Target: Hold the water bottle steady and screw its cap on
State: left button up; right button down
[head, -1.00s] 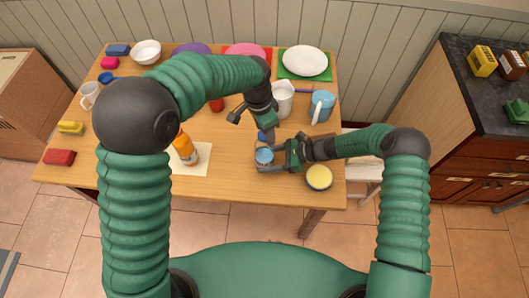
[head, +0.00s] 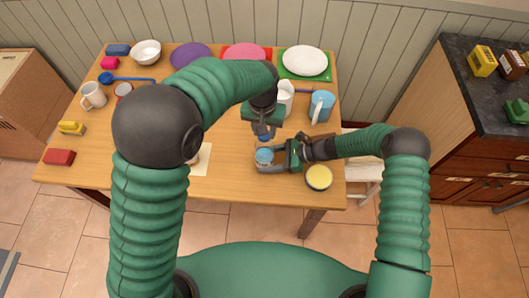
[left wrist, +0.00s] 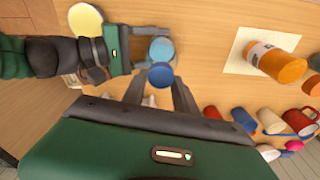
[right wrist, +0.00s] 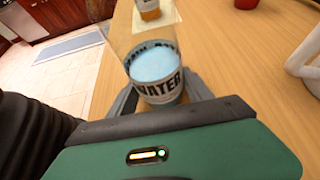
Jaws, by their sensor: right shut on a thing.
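The water bottle (right wrist: 158,75) stands upright, clear with light blue contents and a dark "WATER" label. In the head view its round light blue top (head: 264,157) is near the table's front edge. My right gripper (head: 277,158) is shut around its side. My left gripper (head: 265,134) is above and slightly behind the bottle, pointing down. The dark blue cap (left wrist: 160,75) is between its fingertips, beside the bottle's top (left wrist: 161,50) in the left wrist view and apart from it. The right wrist view shows neither cap nor left gripper.
A yellow-topped round container (head: 319,177) stands just right of the bottle. A white pitcher (head: 286,95) and a blue mug (head: 322,106) are behind. An orange bottle (left wrist: 275,62) is on a cream sheet (left wrist: 236,65) to the left. The table between sheet and bottle is clear.

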pick_arm(q)
jog(key=shift+d, duration=0.15)
grip_shut()
